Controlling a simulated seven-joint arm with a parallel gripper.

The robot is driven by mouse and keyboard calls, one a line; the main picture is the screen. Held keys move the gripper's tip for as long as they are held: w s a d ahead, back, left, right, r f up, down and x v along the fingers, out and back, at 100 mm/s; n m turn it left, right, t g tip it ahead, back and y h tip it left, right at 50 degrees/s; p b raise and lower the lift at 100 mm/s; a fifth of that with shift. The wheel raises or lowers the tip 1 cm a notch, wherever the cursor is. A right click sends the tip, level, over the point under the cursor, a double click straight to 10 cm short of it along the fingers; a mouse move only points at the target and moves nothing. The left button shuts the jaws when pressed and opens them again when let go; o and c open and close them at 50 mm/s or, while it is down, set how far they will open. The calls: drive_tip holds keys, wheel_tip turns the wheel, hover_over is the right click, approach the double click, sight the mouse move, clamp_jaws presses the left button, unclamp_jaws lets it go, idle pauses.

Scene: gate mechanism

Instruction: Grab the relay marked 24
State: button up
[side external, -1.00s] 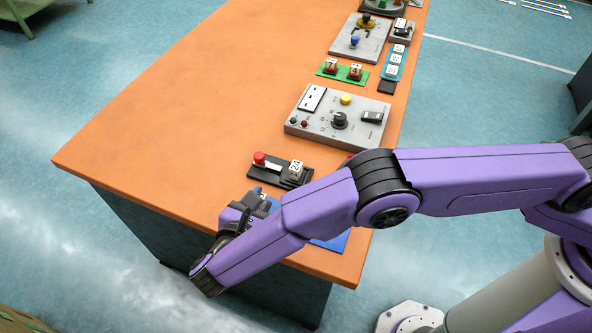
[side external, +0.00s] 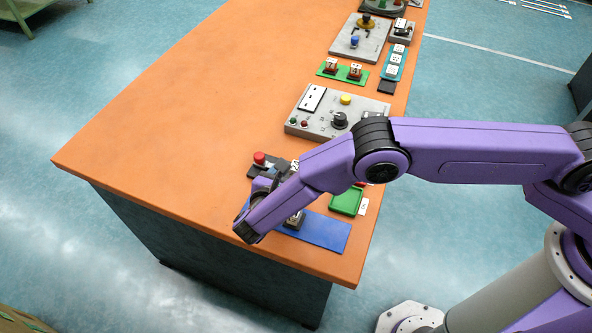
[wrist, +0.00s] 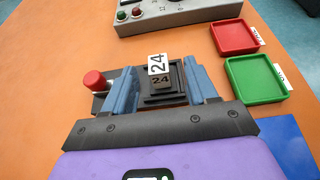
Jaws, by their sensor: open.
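In the side external view my arm and gripper mostly hide the relay. My gripper (wrist: 160,86) is open, its two blue-grey fingers on the left and right of the relay and mount, with gaps on both sides. It also shows over the black base in the side external view (side external: 272,177).
A green tray (wrist: 257,80) and a red tray (wrist: 234,37) lie to the right. A grey control panel (side external: 318,127) stands beyond. The left of the table is clear.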

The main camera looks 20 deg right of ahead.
drive_tip(key=x, duration=0.5)
drive_tip(key=shift+a, duration=0.15)
drive_tip(key=shift+c, duration=0.3)
clamp_jaws()
